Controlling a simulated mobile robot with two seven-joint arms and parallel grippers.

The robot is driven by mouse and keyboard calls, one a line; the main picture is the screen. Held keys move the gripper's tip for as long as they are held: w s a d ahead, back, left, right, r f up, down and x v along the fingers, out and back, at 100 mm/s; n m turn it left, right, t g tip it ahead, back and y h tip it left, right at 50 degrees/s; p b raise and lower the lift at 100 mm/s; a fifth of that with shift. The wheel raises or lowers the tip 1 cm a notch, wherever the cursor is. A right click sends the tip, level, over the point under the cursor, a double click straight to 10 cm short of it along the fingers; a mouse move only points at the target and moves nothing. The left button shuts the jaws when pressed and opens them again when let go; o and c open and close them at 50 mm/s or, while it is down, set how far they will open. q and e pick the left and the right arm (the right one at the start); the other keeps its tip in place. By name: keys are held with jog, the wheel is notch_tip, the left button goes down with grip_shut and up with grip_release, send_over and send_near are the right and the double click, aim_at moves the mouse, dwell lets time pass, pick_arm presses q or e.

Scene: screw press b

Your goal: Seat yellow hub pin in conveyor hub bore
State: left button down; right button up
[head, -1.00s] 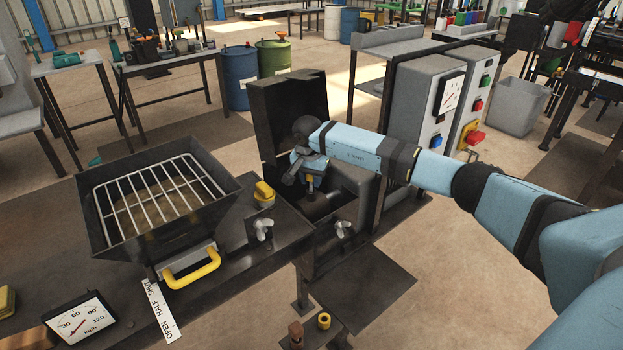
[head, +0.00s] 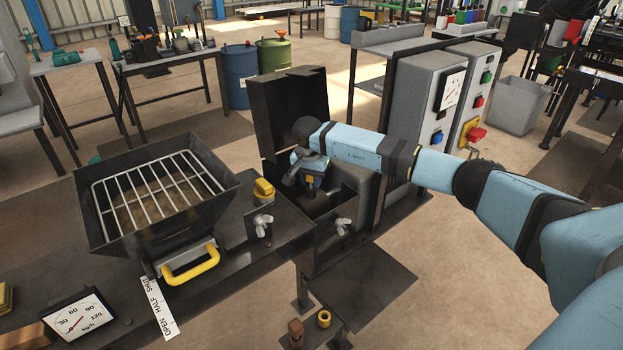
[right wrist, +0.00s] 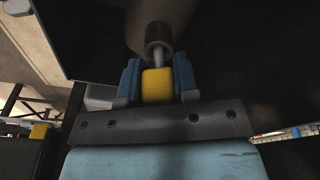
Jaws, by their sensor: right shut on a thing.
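The yellow hub pin (right wrist: 158,86) is between the two blue fingers of my right gripper (right wrist: 158,82) in the right wrist view. Its grey shank points to a round brown-rimmed hub (right wrist: 158,38) with a dark bore. The shank tip appears at the bore mouth; I cannot tell how deep it goes. In the head view my right gripper (head: 310,179) reaches down into the open dark housing (head: 330,225), with a bit of the yellow pin (head: 309,182) showing. The hub is mostly hidden there by the gripper and the housing walls. My left gripper is out of view.
The housing's dark lid (head: 288,112) stands raised behind my right gripper. Wing nuts (head: 262,224) sit on the front plates. A hopper with a wire grate (head: 160,190) and yellow handle stands on the bench at left. A grey control cabinet (head: 425,110) stands right, behind my forearm.

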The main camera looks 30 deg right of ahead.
jog(key=o, duration=1)
jog(key=r, duration=0.5)
jog(key=a+r, duration=0.1)
jog(key=r, duration=0.1)
jog(key=shift+s+r, duration=0.25)
jog(key=shift+s, duration=0.05)
